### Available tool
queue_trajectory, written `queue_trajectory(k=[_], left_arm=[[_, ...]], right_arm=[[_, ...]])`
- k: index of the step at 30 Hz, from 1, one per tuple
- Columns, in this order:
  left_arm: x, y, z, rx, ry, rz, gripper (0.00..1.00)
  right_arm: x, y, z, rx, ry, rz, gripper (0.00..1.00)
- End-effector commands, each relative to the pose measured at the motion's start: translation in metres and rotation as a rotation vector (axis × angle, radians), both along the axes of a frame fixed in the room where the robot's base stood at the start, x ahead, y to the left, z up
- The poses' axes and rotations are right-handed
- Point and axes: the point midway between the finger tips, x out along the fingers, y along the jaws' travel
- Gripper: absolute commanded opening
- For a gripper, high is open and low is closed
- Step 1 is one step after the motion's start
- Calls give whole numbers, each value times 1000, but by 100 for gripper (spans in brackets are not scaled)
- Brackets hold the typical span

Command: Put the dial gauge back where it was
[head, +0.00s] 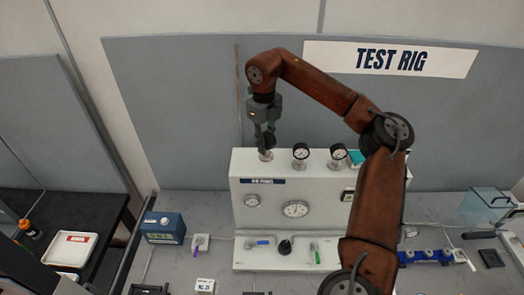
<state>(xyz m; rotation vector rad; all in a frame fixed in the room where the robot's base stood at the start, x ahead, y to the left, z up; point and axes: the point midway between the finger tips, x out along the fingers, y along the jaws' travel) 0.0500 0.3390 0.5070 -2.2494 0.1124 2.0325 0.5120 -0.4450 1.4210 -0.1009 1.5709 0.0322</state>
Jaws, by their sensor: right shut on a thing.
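The white air panel (245,205) stands on the bench below the TEST RIG sign. My right gripper (265,136) points down at the left end of the panel's top. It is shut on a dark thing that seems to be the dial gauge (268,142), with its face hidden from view. A pale fitting (266,155) shows just under it; I cannot tell whether the two are joined. My left gripper is out of view.
Two more gauges are set in the panel front (295,209), above a blue-handled and a green-handled valve. A blue box (162,228) stands left of the panel. A white tray (69,248) is at far left. My right forearm crosses the panel's right side.

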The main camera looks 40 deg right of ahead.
Motion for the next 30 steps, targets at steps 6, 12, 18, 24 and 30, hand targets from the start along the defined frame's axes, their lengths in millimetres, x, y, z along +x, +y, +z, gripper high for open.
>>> queue_trajectory(k=[6, 12, 18, 24, 30], left_arm=[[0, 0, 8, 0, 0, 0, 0], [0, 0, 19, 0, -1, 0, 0], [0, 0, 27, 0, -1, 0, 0], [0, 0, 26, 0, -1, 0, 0], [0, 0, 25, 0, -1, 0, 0]], right_arm=[[16, -4, -19, 1, -2, 0, 0], [25, -8, -38, -1, 2, 1, 0], [25, -7, -59, 0, -2, 1, 0], [25, -6, -61, 1, -3, 1, 0], [25, -6, -63, 0, -2, 1, 22]])
